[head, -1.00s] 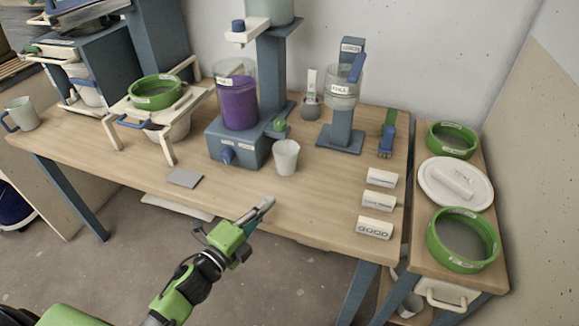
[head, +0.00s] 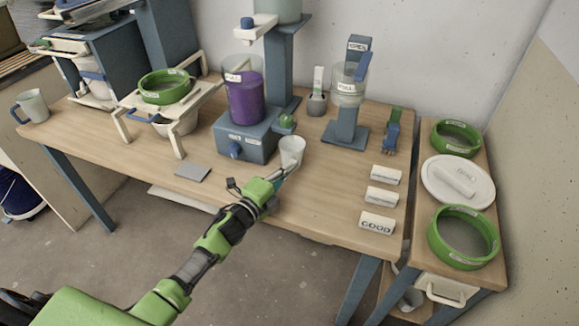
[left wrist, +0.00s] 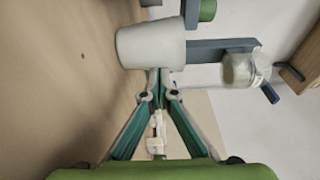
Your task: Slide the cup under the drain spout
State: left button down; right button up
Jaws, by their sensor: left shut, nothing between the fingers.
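The white cup (head: 292,151) stands upright on the table, in front of the green-knobbed drain spout (head: 287,121) on the right of the blue base. In the left wrist view the cup (left wrist: 150,46) is large, just beyond my fingertips. My left gripper (head: 285,172) is shut and empty, its tips at the cup's near side, touching or nearly so. The shut fingers also show in the left wrist view (left wrist: 158,76). A green part (left wrist: 207,10) shows past the cup there. My right gripper is not in view.
A clear container of purple glaze (head: 245,102) sits on the blue base (head: 246,139). A grey tile (head: 192,173) lies to the left. A blue stand with a clear cup (head: 347,93) and several white labels (head: 382,196) are to the right. The tabletop between is clear.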

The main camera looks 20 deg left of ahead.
aim_at(283, 157)
pick_arm(q)
jog(key=w, duration=0.1)
jog(key=w+a+b, duration=0.1)
jog(key=w, duration=0.1)
jog(key=w+a+b, duration=0.1)
jog(key=shift+w+a+f, duration=0.15)
jog(key=shift+w+a, duration=0.25)
jog(key=shift+w, duration=0.2)
jog(key=shift+s+r, duration=0.1)
jog(key=shift+r, duration=0.1)
jog(key=shift+f, duration=0.15)
